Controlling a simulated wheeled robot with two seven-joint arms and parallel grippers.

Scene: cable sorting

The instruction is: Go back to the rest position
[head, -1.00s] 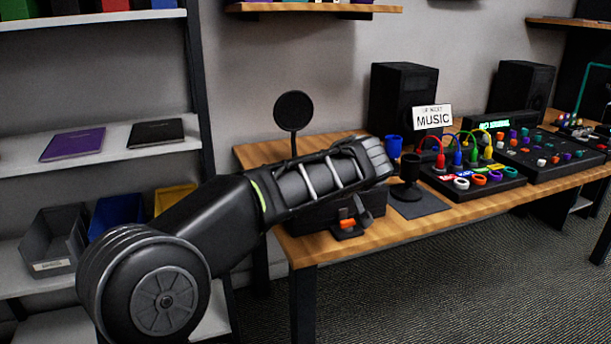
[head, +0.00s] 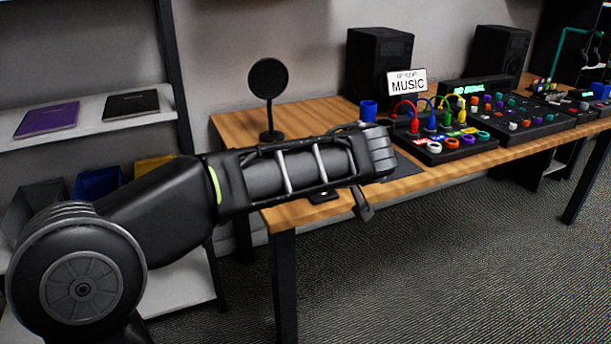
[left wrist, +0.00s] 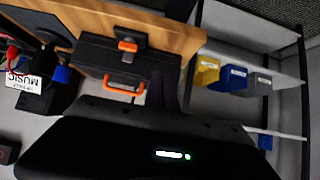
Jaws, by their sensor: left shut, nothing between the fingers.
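My left arm reaches in from the left in the head view, its forearm nearly level across the front left of the wooden table (head: 235,125). My left gripper (head: 363,210) shows only in part below the wrist, dark, by the table's front edge; it is shut and empty. In the left wrist view the gripper (left wrist: 166,92) is a dark shape close to a black case (left wrist: 105,65) with an orange handle and latch. I cannot tell whether they touch. The forearm hides most of the case in the head view. My right gripper is not in view.
A round black disc on a stand (head: 268,80), a blue cup (head: 368,110), a MUSIC sign (head: 407,82), a patch board with coloured cables (head: 445,140) and speakers (head: 378,62) stand on the table. A shelf with bins (head: 97,183) is at left. Floor in front is clear.

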